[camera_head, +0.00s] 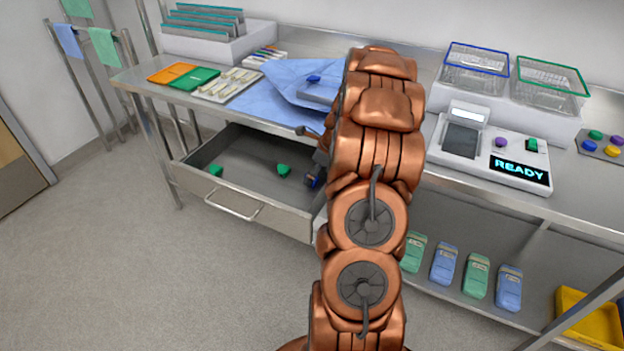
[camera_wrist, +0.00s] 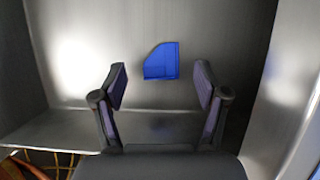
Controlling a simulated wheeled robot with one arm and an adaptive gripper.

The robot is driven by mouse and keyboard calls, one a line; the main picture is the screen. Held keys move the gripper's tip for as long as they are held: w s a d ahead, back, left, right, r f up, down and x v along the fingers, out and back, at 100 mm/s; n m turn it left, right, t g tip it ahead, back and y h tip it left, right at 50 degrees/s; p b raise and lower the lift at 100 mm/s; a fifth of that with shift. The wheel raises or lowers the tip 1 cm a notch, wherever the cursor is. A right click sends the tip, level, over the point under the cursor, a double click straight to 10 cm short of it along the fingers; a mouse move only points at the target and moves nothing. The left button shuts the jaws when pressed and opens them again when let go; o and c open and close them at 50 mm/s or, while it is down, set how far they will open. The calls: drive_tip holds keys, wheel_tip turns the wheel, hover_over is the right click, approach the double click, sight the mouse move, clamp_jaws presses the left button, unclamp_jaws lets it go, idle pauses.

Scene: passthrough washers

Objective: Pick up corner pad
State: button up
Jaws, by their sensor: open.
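A blue corner pad (camera_wrist: 161,61), flat with one cut corner, lies on bare metal in the wrist view. My gripper (camera_wrist: 160,82) is open, with one finger on each side of the pad's position in the picture. The fingers look apart from the pad and nothing is between them. In the head view my arm hides most of the gripper at the right end of the open drawer (camera_head: 235,206). Two green pieces, one at the left (camera_head: 216,170) and one near the middle (camera_head: 283,169), lie in that drawer.
Metal walls stand close around the gripper in the wrist view. The steel counter (camera_head: 135,76) above the drawer holds a blue cloth (camera_head: 262,98), trays, wire baskets (camera_head: 475,70) and a device reading READY (camera_head: 519,170). A lower shelf holds green and blue packs (camera_head: 445,264).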

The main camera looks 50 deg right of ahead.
drive_tip(key=shift+x, duration=1.15)
drive_tip(key=c, duration=0.9)
drive_tip(key=shift+o, duration=0.2)
drive_tip(key=shift+r, duration=0.1)
